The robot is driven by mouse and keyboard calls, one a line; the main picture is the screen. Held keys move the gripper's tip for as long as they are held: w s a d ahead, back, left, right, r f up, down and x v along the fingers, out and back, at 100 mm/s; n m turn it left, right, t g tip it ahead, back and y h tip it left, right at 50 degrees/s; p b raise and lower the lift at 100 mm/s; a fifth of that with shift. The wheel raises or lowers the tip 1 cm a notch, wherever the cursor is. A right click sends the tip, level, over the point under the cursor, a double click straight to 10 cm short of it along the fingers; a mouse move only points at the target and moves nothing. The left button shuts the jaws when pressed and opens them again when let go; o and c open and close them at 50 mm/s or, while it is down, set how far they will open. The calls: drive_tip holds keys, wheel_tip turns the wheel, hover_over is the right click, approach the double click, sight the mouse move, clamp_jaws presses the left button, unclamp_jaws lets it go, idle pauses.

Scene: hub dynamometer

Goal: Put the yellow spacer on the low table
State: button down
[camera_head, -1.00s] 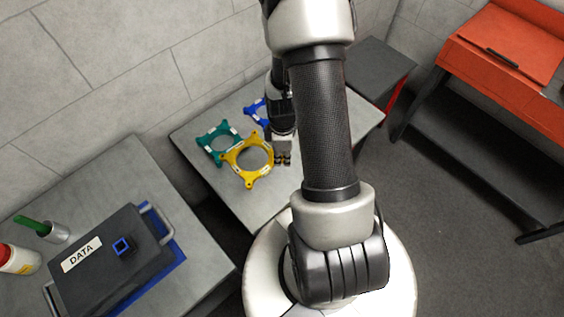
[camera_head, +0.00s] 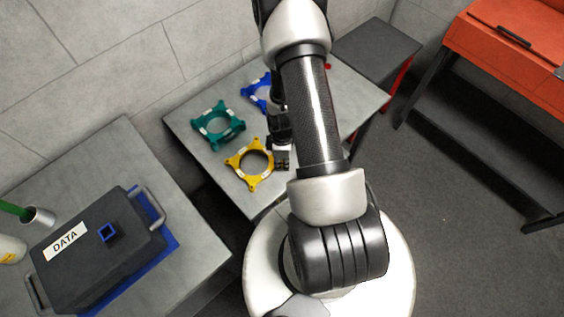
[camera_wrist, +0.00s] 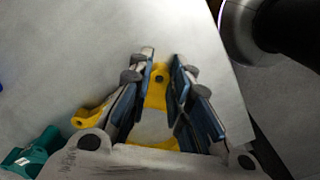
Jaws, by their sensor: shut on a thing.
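The yellow spacer (camera_head: 237,169), a ring with several lugs, is low over or on the grey table (camera_head: 200,158) in front of me; I cannot tell whether it touches. My gripper (camera_head: 282,164) is at its right side in the head view. In the wrist view, my gripper (camera_wrist: 162,72) is shut on the spacer's edge, with a yellow lug (camera_wrist: 157,92) showing between the fingers. Part of the ring is hidden behind the fingers and palm.
A teal spacer (camera_head: 208,141) lies just behind the yellow one, and a blue spacer (camera_head: 251,88) lies farther back. A grey table with a black DATA case (camera_head: 100,255) stands at left. A dark stand (camera_head: 375,45) and an orange cabinet (camera_head: 510,45) are at right.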

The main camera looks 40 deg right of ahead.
drive_tip(key=shift+r, duration=0.15)
drive_tip(key=c, duration=1.5)
unclamp_jaws()
drive_tip(key=w+a+r+m+t+p, duration=0.1)
drive_tip(key=w+a+r+m+p, duration=0.2)
drive_tip(key=r, duration=1.4)
drive_tip(key=a+r+m+t+p, duration=0.1)
drive_tip(key=a+r+p, duration=0.25)
drive_tip(key=r, duration=1.35)
drive_tip(key=s+a+r+m+t, duration=0.1)
drive_tip(key=s+a+r, duration=0.2)
drive_tip(key=s+r, duration=0.1)
drive_tip(key=s+a+r+m, duration=0.2)
drive_tip(key=s+a+r, duration=0.2)
drive_tip(key=r, duration=0.2)
drive_tip(key=s+a+r+m+t, duration=0.1)
drive_tip(key=s+a+r+m, duration=0.1)
drive_tip(key=s+a+r, duration=0.1)
drive_tip(key=shift+s+a+r+t+b, duration=0.25)
drive_tip(key=shift+s+r+t+b, duration=0.1)
drive_tip(key=shift+s+r, duration=0.6)
